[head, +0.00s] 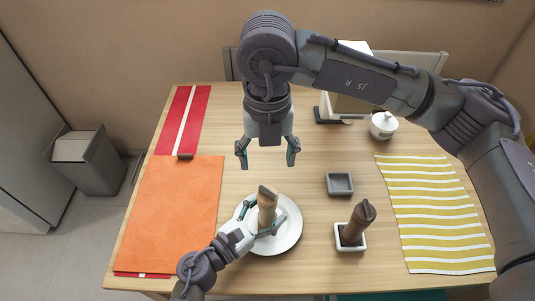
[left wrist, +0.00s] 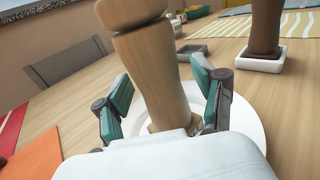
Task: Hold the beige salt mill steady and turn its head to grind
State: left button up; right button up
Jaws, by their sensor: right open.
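The beige salt mill (head: 267,203) stands on a white plate (head: 289,235) near the front middle of the table. It fills the middle of the left wrist view (left wrist: 160,75), its head cut off by the top edge. My left gripper (head: 266,213) is low around the mill, one finger on each side. In the left wrist view the fingers (left wrist: 163,85) look open, with gaps beside the wooden body. My right gripper (head: 267,160) is open and empty, pointing down above the table, beyond the mill's head in the picture.
A dark brown mill (head: 359,220) stands in a white square dish right of the plate. A grey dish (head: 340,184), white lidded pot (head: 384,125), orange cloth (head: 172,210), red runner (head: 184,115) and yellow striped cloth (head: 432,210) lie around.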

pick_arm(q)
jog(key=v, duration=1.2)
